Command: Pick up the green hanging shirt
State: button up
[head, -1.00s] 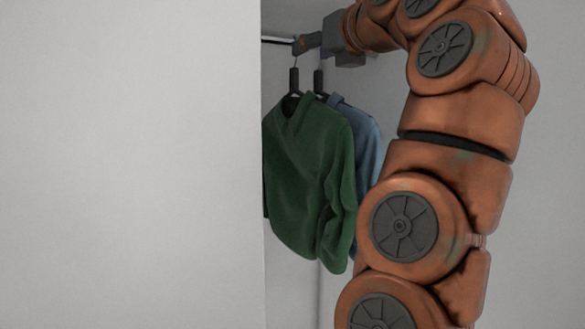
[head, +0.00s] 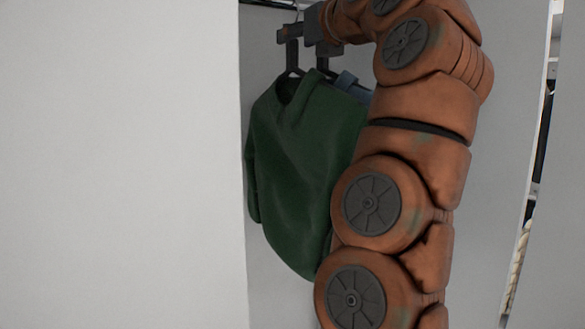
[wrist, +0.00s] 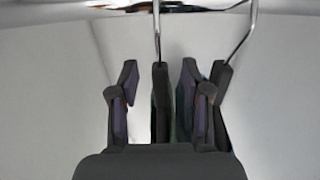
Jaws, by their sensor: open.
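The green shirt (head: 300,165) hangs on a dark hanger (head: 292,55) in the head view, inside the wardrobe opening, its lower part swung to the right. My arm hides part of its right edge. My gripper (head: 286,33) is at the top of the hangers, just under the rail. In the wrist view my gripper (wrist: 163,100) is open, with one dark hanger (wrist: 160,100) upright between its fingers. A second hanger (wrist: 221,85) stands just outside the right finger. The shirt itself is mostly hidden there.
A blue shirt (head: 350,84) hangs close behind the green one, mostly covered. A pale panel (head: 120,165) fills the left of the head view. The metal rail (wrist: 180,7) runs across the top of the wrist view. A narrow gap shows at the far right.

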aim_at(289, 73)
jog(key=p+x, duration=0.1)
jog(key=x, duration=0.2)
jog(key=shift+w+a+r+p, duration=0.15)
jog(key=shift+w+r+p, duration=0.1)
jog(key=shift+p, duration=0.15)
jog(key=shift+w+a+f, duration=0.15)
jog(key=shift+w+f, duration=0.05)
jog(key=shift+w, duration=0.15)
jog(key=shift+c, duration=0.2)
grip_shut()
